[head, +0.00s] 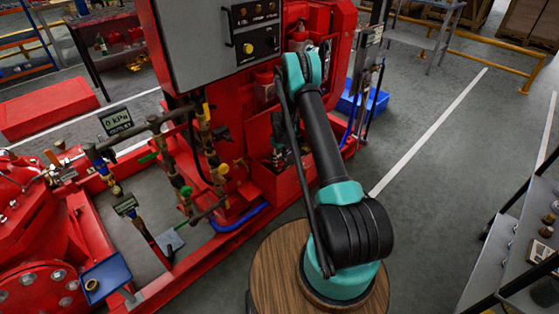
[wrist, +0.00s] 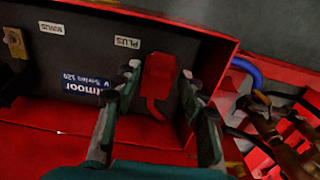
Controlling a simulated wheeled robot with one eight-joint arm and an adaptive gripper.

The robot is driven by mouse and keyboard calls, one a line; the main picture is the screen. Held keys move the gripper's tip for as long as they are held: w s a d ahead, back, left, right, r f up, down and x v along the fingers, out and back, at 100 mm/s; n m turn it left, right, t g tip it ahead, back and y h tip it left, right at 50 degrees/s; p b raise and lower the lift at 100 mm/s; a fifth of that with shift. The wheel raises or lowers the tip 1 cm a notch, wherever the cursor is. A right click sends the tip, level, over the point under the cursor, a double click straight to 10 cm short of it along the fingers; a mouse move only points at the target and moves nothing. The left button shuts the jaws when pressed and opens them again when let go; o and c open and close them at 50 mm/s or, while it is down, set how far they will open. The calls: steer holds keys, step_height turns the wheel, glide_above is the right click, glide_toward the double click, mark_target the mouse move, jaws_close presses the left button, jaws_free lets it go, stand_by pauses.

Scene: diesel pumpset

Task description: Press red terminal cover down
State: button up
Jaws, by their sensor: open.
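The red terminal cover (wrist: 158,72) shows in the wrist view at the top edge of a black battery (wrist: 60,65), just right of its PLUS label (wrist: 127,42). A red lead (wrist: 155,108) runs from it towards my wrist. My gripper (wrist: 160,76) is open, with one finger on each side of the cover in the picture. I cannot tell whether the fingers touch it or how high above it they are. In the head view I cannot make out the gripper or the cover near the red battery box (head: 276,182).
The MINUS label (wrist: 51,28) and a brass-coloured terminal (wrist: 14,42) are at the battery's left. Red walls (wrist: 190,14) surround the battery. A blue hose (wrist: 247,72) and dark cables lie at the right. A grey control panel (head: 215,45) stands above left of the arm.

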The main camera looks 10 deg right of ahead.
jaws_close()
stand_by(0.3)
steer(key=shift+s+d+f, duration=0.15)
steer(key=shift+s+f, duration=0.05)
steer(key=shift+f, duration=0.05)
steer(key=shift+s+d+f, duration=0.3)
steer(key=shift+s+f, duration=0.05)
steer(key=shift+s, duration=0.05)
steer(key=shift+s+d+f, duration=0.15)
steer(key=shift+s+f, duration=0.1)
steer(key=shift+f, duration=0.05)
jaws_free()
steer(key=shift+d, duration=0.1)
